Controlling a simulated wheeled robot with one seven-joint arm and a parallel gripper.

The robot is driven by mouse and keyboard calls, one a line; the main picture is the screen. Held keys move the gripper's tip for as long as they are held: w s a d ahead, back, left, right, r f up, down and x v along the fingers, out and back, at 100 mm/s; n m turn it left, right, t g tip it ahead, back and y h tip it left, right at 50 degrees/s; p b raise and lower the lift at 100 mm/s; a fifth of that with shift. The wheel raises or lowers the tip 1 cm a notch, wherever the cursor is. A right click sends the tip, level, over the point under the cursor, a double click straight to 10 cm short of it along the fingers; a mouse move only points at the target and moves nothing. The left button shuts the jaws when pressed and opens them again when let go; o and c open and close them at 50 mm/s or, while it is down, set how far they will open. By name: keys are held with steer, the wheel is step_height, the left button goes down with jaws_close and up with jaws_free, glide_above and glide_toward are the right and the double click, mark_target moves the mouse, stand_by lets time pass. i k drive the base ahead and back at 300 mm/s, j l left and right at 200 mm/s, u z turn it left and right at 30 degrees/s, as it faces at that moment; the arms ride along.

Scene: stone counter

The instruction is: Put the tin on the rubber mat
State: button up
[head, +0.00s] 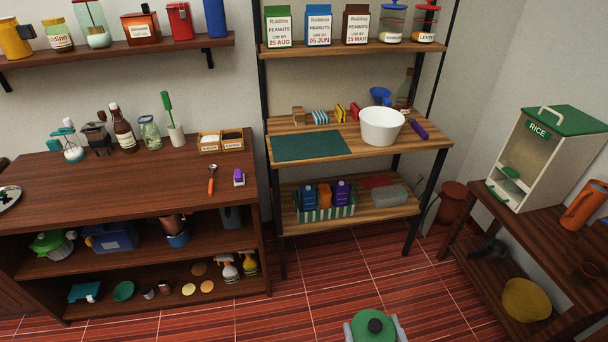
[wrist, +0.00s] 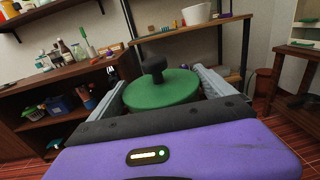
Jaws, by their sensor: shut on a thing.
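The tin (head: 374,327) shows a round green lid with a black knob at the bottom edge of the head view. In the wrist view the tin (wrist: 165,92) sits between the two grey fingers of my gripper (wrist: 160,85). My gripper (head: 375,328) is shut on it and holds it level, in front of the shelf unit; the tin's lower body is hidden. The rubber mat (head: 310,146) is a dark green rectangle lying flat and bare on the left part of the shelf unit's middle wooden board.
A white bowl (head: 381,127) stands right of the mat, with a purple-handled tool (head: 419,129) beside it. Small items (head: 320,116) line the board behind the mat. The upper shelf (head: 350,48) holds cartons. A brown sideboard (head: 110,185) stands left. Open tiled floor lies in front.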

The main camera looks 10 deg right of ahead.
mark_target(323, 142)
steer(key=i+z, duration=0.15)
steer(key=i, duration=0.45)
steer(key=i+j+z, duration=0.1)
steer(key=i, duration=0.5)
steer(key=i+j+z, duration=0.15)
steer(key=i, duration=0.4)
steer(key=j, duration=0.1)
